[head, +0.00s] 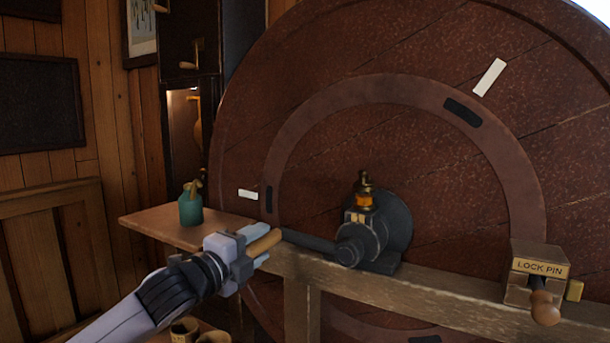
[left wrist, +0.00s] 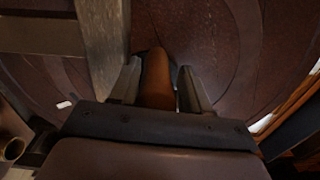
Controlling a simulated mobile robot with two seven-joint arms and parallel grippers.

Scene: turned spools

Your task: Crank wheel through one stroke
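The large red-brown wheel (head: 420,150) fills the right of the head view. It carries a paler ring with dark slots and white marks. A dark hub (head: 362,240) with a brass-topped oiler (head: 364,193) sits before its middle. A dark crank arm (head: 308,241) runs left from the hub to a wooden crank handle (head: 262,242). My left gripper (head: 261,246) is closed around this handle. In the left wrist view the handle (left wrist: 157,78) stands between both fingers, seemingly touching them. My right gripper is not in view.
A wooden beam (head: 430,302) crosses below the hub. A box labelled LOCK PIN (head: 540,268) with a wooden knob (head: 545,308) sits on it at right. A small shelf (head: 160,228) at left bears a green oil can (head: 190,208). Rolled items (head: 184,331) lie below my arm.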

